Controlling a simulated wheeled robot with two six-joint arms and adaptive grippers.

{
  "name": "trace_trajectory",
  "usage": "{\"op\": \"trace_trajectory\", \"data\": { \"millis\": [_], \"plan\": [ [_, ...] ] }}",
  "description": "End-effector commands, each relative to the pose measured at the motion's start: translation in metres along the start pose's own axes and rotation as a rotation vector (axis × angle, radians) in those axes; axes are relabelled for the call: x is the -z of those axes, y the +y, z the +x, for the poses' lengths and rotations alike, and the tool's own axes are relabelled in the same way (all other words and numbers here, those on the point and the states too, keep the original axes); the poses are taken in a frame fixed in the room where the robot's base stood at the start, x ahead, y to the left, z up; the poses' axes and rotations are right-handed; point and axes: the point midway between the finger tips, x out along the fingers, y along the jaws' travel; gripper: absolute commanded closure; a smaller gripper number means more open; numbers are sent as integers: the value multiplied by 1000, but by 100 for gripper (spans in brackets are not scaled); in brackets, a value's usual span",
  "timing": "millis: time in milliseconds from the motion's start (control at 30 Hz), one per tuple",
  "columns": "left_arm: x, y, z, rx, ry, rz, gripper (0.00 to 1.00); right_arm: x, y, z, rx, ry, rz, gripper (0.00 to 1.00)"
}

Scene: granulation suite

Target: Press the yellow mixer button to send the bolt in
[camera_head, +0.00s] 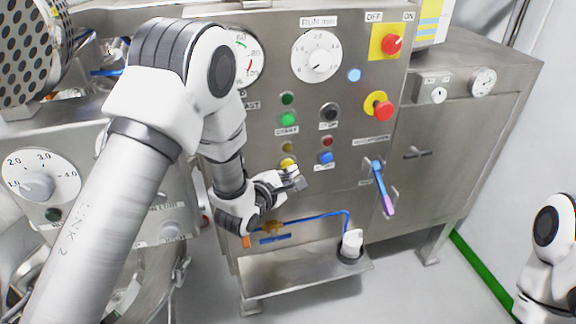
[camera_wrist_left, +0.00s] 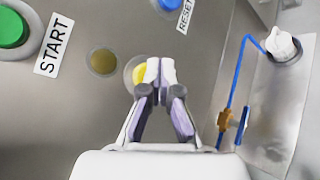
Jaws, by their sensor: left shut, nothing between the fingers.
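The yellow button (camera_head: 287,163) is on the front of the steel control panel, below the green START button. It also shows in the left wrist view (camera_wrist_left: 139,74), partly hidden behind my fingertips. My left gripper (camera_head: 296,180) is shut and empty. Its tips are right in front of the yellow button, overlapping its right side in the wrist view. I cannot tell whether they touch it. No bolt can be made out. My right gripper is not in view; only part of my right arm shows at the lower right.
The green START button (camera_head: 288,119) and blue RESET button (camera_head: 325,157) are close by. A red emergency button (camera_head: 383,111) and a blue-purple lever (camera_head: 382,188) are to the right. A steel shelf (camera_head: 300,270) with a blue hose juts out below.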

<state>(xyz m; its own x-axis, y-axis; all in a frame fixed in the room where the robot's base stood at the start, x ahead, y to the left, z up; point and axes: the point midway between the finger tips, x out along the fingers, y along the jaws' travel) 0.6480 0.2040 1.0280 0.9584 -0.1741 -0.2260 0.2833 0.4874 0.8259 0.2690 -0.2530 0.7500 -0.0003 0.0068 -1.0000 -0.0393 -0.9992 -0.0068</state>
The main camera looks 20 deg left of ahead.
Motion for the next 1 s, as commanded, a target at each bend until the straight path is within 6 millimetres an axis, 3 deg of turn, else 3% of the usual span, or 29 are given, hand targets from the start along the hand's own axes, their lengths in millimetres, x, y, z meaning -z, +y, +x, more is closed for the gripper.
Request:
{"op": "trace_trajectory", "data": {
  "millis": [467,1000],
  "plan": [
    [-5,-5,-7,1,0,1,100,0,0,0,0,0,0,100],
    [-29,-29,-40,1,0,2,100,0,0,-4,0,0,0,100]
  ]
}}
